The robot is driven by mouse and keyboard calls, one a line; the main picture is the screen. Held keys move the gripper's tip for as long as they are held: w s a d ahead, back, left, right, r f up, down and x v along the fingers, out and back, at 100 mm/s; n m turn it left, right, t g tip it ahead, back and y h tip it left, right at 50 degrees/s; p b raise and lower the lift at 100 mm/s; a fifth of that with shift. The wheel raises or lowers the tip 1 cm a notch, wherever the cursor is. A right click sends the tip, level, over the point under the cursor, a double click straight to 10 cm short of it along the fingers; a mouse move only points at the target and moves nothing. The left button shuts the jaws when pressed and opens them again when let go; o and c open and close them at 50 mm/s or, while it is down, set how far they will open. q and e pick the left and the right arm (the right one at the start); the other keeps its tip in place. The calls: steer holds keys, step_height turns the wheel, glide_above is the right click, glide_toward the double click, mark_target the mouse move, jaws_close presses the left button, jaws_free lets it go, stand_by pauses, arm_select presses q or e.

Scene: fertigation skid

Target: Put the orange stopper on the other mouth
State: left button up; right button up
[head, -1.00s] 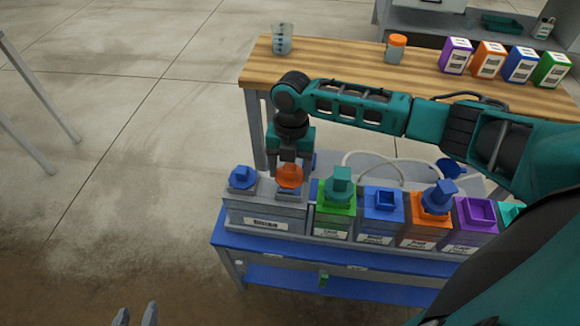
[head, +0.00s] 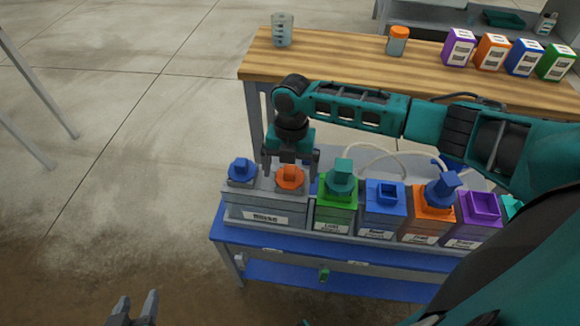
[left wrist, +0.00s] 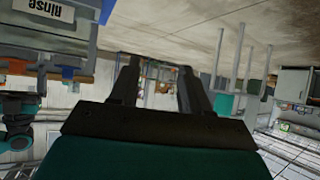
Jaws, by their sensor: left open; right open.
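The orange stopper (head: 290,178) sits on the right-hand mouth of the grey tank (head: 236,212) at the left end of the row. A blue stopper (head: 242,169) sits on that tank's left-hand mouth. My right gripper (head: 290,169) is open, pointing down, with its fingers apart on either side of the orange stopper. Whether a finger touches it I cannot tell. My left gripper (head: 133,312) is open and empty at the lower left, away from the tank. In the left wrist view its fingers (left wrist: 155,90) are apart with nothing between them.
Right of the tank stand a green container (head: 337,208) with a teal stopper, a blue one (head: 384,215) with an open mouth, an orange one (head: 428,224) with a blue stopper and a purple one (head: 482,222) with an open mouth. A wooden table (head: 340,66) lies behind.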

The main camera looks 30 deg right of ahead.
arm_select(q)
steer(key=shift+s+a+r+y+p, duration=0.3)
steer(key=shift+a+p, duration=0.3)
steer(key=shift+p, duration=0.45)
arm_select(e)
step_height(320, 180, up, 13)
steer(key=w, duration=0.1)
steer(key=shift+d, duration=0.45)
arm_select(q)
steer(key=shift+d, duration=0.1)
arm_select(e)
steer(key=shift+w+f, duration=0.1)
steer(key=s+a+f+m+t+y+p, duration=0.1)
steer(key=s+a+f+m+t+y, duration=0.15)
steer(key=a+f+m, duration=0.35)
steer(key=s+a+f+m+t+y, duration=0.1)
steer(key=a+f+m+t+y, duration=0.1)
steer(key=a+f+m+t, duration=0.35)
arm_select(q)
steer(key=shift+r+p, duration=0.5)
steer(key=shift+r, duration=0.45)
arm_select(e)
steer(key=s+d+f+m+t+h, duration=0.2)
steer(key=s+d+m, duration=0.4)
steer(key=s+m, duration=0.5)
steer(key=m+t+h, duration=0.1)
steer(key=m+t, duration=0.1)
steer(key=m, duration=0.1)
steer(key=shift+d, duration=0.3)
